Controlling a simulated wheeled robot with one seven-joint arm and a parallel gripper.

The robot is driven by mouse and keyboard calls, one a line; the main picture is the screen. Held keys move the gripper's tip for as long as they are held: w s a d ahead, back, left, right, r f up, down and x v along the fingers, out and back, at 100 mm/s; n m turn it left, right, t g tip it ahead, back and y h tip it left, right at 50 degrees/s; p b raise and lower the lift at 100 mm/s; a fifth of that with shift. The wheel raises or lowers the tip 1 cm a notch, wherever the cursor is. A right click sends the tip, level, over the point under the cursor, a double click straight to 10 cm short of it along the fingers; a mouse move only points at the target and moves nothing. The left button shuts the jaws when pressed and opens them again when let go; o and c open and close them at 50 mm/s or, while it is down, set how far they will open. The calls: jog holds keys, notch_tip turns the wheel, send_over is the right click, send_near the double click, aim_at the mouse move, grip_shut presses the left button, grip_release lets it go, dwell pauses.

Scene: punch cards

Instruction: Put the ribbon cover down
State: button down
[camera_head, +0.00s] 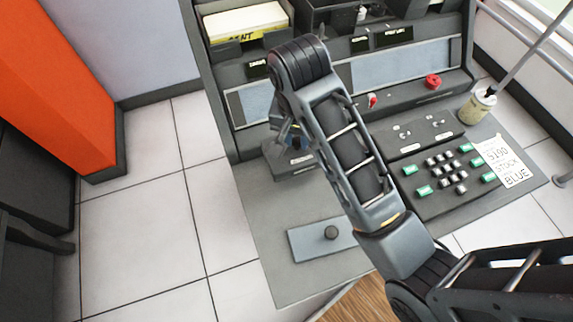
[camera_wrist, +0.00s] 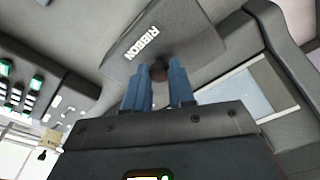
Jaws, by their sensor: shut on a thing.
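The ribbon cover is a grey plate with white RIBBON lettering and a dark round knob. It shows in the wrist view (camera_wrist: 187,30) and, partly hidden by my arm, in the head view (camera_head: 284,166). My gripper's blue fingers are shut on the cover's knob in the wrist view (camera_wrist: 159,72). In the head view my gripper (camera_head: 293,142) is over the cover, at the left part of the console desk (camera_head: 275,255). I cannot tell whether the cover touches the desk or hangs just above it.
A flat blue-grey plate with a black knob (camera_head: 308,244) lies on the desk's front left. A key panel (camera_head: 443,172), a paper note (camera_head: 515,168) and a tin (camera_head: 477,106) occupy the right side. A card tray (camera_head: 245,22) is at the back. Bare desk surrounds the plate.

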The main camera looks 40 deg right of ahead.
aim_at(285, 160)
jog(key=a+f, duration=0.2)
jog(key=a, duration=0.1)
jog(key=shift+s+a+f, duration=0.15)
jog(key=shift+s+a, duration=0.05)
jog(key=shift+a, duration=0.1)
jog(key=shift+f, duration=1.9)
jog(key=shift+f, duration=0.1)
jog(key=c, duration=0.9)
grip_release()
jog(key=shift+c, duration=0.2)
